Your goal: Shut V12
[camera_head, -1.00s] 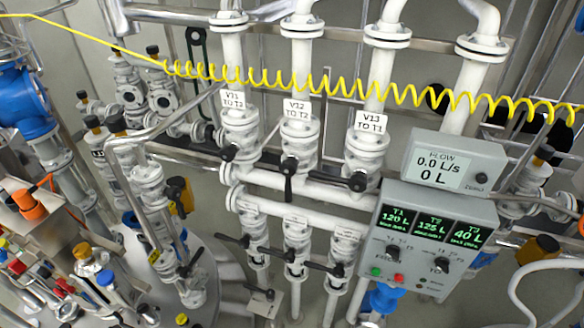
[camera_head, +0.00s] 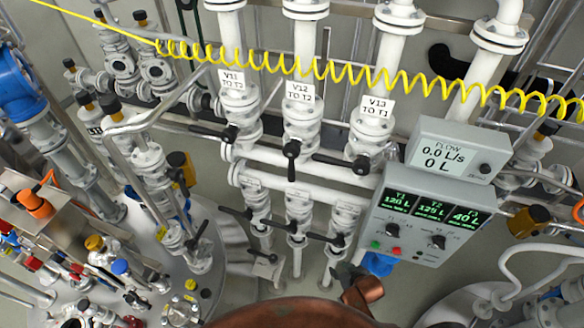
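Valve V12 (camera_head: 300,135) is the middle one of the upper row of white valves, under the label "V12 TO T2". Its black lever (camera_head: 291,160) points down, along its pipe. A copper-brown part (camera_head: 362,292), apparently of my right arm, shows at the bottom centre, with a dark piece, apparently my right gripper (camera_head: 345,273), at its upper end. It is below the lower valve row, well apart from the V12 lever in the picture. Its fingers are too small and dark to tell open from shut. My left gripper is not in view.
V11 (camera_head: 238,105) and V13 (camera_head: 372,130) flank V12; their levers lie crosswise. Lower valves (camera_head: 298,213) have crosswise levers too. A yellow coiled hose (camera_head: 330,75) crosses in front of the pipes. The control panel (camera_head: 425,225) at right reads flow 0.0 L/s, 0 L.

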